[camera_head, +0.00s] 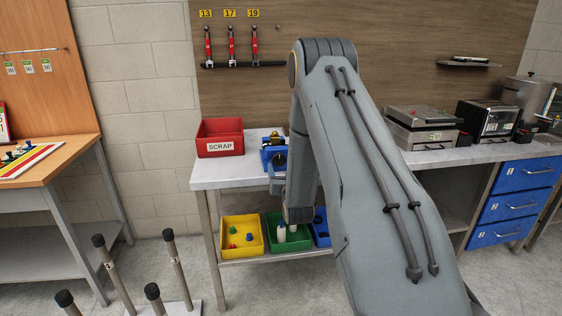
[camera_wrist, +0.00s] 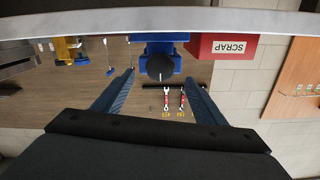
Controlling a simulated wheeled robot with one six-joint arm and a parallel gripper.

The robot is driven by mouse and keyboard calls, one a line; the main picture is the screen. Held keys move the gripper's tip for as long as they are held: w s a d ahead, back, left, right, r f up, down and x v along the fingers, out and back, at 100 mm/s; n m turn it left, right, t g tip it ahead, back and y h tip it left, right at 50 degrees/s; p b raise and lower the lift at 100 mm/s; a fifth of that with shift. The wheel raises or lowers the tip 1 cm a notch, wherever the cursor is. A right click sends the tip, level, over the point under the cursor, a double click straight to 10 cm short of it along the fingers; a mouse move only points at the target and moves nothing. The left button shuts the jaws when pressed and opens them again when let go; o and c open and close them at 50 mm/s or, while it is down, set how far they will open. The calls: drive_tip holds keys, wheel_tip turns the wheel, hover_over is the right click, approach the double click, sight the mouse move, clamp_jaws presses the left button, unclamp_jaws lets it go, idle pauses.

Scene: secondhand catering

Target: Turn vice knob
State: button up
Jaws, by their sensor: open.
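The blue vice (camera_head: 267,155) stands on the grey bench, just right of the red scrap bin, partly hidden behind my arm in the head view. In the wrist view the vice (camera_wrist: 160,42) is at the top middle. Its dark round knob (camera_wrist: 160,67) faces the camera. My gripper (camera_wrist: 159,79) is open, with one blue finger on each side of the knob in the picture. A gap shows between the knob and each finger. I cannot tell how far the fingertips are from the knob in depth.
The red scrap bin (camera_head: 220,138) sits close beside the vice. Several wrenches (camera_head: 231,47) hang on the back panel. Below are a yellow bin (camera_head: 243,250) and a green bin (camera_head: 283,247). Grey machines (camera_head: 421,125) stand further right. Upright posts (camera_head: 178,265) stand at front left.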

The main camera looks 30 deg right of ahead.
sight(280, 160)
drive_tip(key=p+x, duration=0.1)
drive_tip(key=x, duration=0.4)
drive_tip(key=shift+w, duration=0.35)
drive_tip(key=shift+c, duration=0.2)
drive_tip(key=c, duration=1)
